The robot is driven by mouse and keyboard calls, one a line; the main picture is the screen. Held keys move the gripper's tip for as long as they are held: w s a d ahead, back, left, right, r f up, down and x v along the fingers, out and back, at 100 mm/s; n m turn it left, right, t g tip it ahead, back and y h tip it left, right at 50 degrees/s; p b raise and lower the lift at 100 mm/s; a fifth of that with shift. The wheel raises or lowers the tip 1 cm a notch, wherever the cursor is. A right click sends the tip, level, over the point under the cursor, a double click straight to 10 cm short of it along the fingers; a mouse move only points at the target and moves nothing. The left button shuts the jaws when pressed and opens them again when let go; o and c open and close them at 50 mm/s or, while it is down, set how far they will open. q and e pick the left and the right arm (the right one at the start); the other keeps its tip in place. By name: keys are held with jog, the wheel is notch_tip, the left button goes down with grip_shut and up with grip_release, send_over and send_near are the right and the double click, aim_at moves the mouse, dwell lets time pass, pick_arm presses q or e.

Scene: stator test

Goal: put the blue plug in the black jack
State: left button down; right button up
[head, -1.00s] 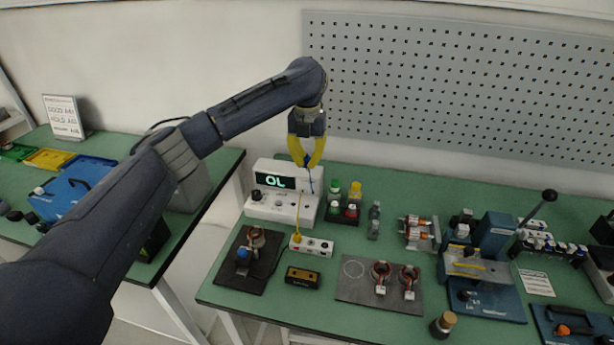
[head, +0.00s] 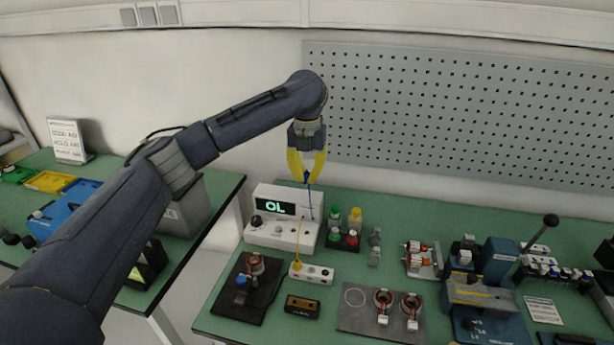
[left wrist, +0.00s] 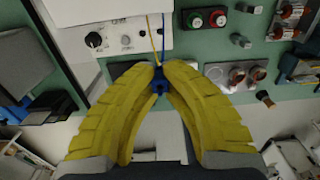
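My left gripper (head: 306,181) is shut on the blue plug (left wrist: 158,82), in the air above the white meter (head: 285,235) that reads "OL". The plug sits between the yellow fingertips, and a thin blue lead runs from it toward the meter. In the left wrist view the gripper (left wrist: 158,70) hides part of the plug. The meter's front has a dark knob and small round sockets. A white socket strip (head: 318,275) with dark holes lies in front of it, with a yellow plug (head: 297,262) at its left end. I cannot tell which hole is the black jack. My right gripper is not in view.
A black pad with a coil fixture (head: 255,278) lies left of the strip. A small dark box (head: 302,306) is in front. A grey plate with coils (head: 360,325) and a blue press (head: 490,270) are further right.

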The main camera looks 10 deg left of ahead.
pick_arm(q)
jog(key=s+d, duration=0.8)
jog(key=s, duration=0.4)
jog(key=shift+s, duration=0.3)
jog(key=shift+d+f, duration=0.1)
dwell(0.3)
jog(key=shift+f, duration=9.35)
jog(key=shift+f, duration=1.2)
